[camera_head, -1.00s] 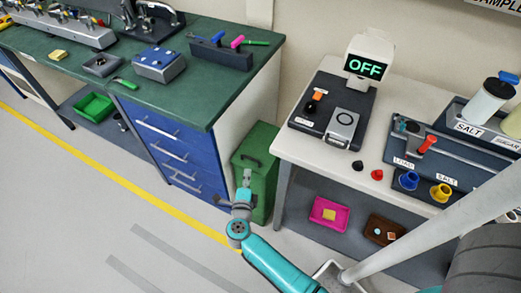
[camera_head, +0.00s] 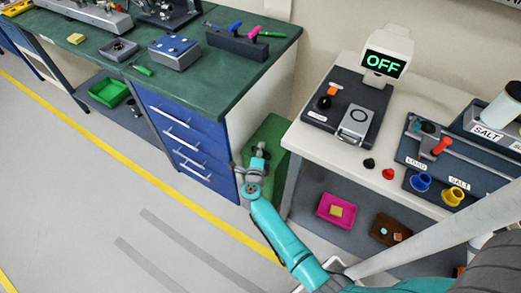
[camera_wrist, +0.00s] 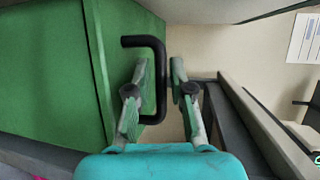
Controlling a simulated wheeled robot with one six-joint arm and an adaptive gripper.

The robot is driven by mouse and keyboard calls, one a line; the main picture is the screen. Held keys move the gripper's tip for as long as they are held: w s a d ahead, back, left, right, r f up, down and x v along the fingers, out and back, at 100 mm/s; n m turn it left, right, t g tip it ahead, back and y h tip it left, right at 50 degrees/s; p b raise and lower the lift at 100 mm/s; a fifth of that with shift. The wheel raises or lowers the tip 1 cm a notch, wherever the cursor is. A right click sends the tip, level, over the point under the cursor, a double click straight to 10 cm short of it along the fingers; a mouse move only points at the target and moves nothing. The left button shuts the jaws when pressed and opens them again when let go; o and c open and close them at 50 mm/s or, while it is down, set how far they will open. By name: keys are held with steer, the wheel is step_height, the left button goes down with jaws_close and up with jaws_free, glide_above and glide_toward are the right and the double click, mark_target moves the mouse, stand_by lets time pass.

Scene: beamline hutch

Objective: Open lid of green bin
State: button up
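The green bin (camera_head: 270,135) stands on the floor between the blue drawer bench and the white table, and my arm covers part of it. Its lid looks shut. In the wrist view the green bin (camera_wrist: 45,75) fills the left side, and its black C-shaped handle (camera_wrist: 138,41) sticks out to the right. My gripper (camera_head: 259,152) is at the handle. In the wrist view my gripper (camera_wrist: 161,66) is open, with one finger on each side of the handle's long bar. A small gap shows beside the bar; I cannot tell whether either finger touches it.
The blue drawers (camera_head: 185,140) under the green-topped bench stand close on the left. The white table (camera_head: 305,140) stands close on the right, with a pink tray (camera_head: 325,218) on its lower shelf. Open grey floor (camera_head: 90,215) lies at the front left.

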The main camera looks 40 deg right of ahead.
jaws_close()
